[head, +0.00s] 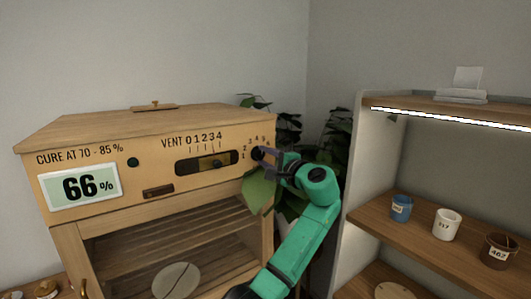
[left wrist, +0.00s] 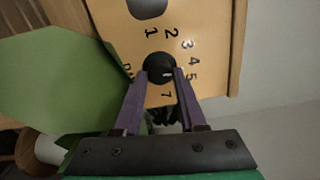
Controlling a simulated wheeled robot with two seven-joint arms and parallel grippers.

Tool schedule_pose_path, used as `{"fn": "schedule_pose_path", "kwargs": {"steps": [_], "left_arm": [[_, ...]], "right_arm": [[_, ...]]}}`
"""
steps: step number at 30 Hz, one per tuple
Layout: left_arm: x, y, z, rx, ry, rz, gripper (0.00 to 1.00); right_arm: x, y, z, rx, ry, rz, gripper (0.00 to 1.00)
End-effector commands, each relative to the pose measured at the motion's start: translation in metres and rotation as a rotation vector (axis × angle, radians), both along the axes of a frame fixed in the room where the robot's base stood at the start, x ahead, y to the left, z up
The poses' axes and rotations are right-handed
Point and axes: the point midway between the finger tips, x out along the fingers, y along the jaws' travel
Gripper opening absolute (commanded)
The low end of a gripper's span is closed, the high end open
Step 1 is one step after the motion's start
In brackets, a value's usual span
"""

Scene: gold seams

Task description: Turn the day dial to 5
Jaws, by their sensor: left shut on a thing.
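The day dial (head: 257,154) is a small black knob on the right of the wooden cabinet's front, ringed by printed numbers. In the left wrist view the dial (left wrist: 158,68) sits between the purple fingers of my left gripper (left wrist: 160,76), which is shut on it. A small light mark shows on the dial, toward the 4 and 5 side; its exact reading is unclear. The numbers 1, 2, 3, 4, 5 and 7 are readable there. In the head view my left gripper (head: 264,155) partly covers the dial. My right gripper is not in view.
A vent slider (head: 206,163) and a display (head: 78,187) reading 66 % are on the cabinet (head: 125,150). Green leaves (head: 258,192) hang beside and below the dial, close to my gripper. A shelf (head: 400,226) with several cups stands right.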

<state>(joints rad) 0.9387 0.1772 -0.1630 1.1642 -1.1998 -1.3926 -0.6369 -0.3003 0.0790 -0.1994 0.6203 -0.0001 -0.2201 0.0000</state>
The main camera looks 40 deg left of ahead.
Motion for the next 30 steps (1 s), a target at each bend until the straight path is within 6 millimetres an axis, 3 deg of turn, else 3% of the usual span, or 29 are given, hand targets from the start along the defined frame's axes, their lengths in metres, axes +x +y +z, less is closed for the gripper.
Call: {"fn": "schedule_pose_path", "kwargs": {"steps": [15, 30], "left_arm": [[0.0, 0.0, 0.001, 0.101, 0.333, -0.001, 0.0], [0.0, 0.0, -0.001, 0.117, 0.387, -0.001, 0.0]], "right_arm": [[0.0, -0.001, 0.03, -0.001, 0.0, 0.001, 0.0], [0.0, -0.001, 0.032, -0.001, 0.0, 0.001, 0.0]]}}
